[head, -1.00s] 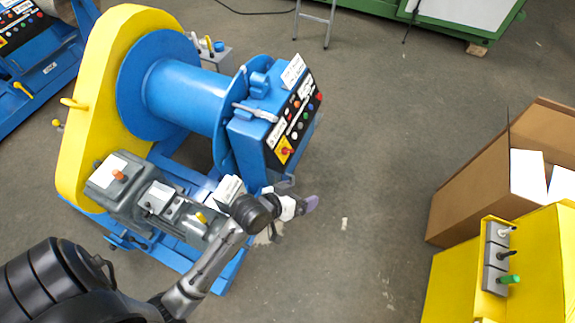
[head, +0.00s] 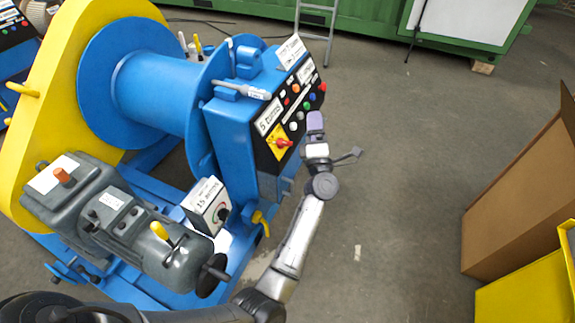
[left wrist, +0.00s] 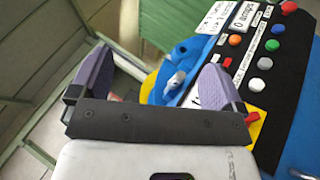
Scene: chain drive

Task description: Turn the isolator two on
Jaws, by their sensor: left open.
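A red rotary switch on a yellow plate (head: 282,143) sits at the lower corner of the black control panel (head: 291,99) on the blue machine. The switch also shows in the left wrist view (left wrist: 247,128), partly hidden by my gripper. I cannot read which label marks isolator two. My left gripper (head: 334,139) is open and empty, just right of the panel, apart from the switch in the head view. In the left wrist view its two purple fingers (left wrist: 157,78) are spread, the right one overlapping the panel's edge. My right gripper is not in view.
Several coloured buttons (head: 297,115) line the panel. A grey motor (head: 118,220) and a small dial box (head: 207,208) stand below the blue drum (head: 165,90). A cardboard box (head: 525,190) and a yellow cabinet (head: 525,290) are at right.

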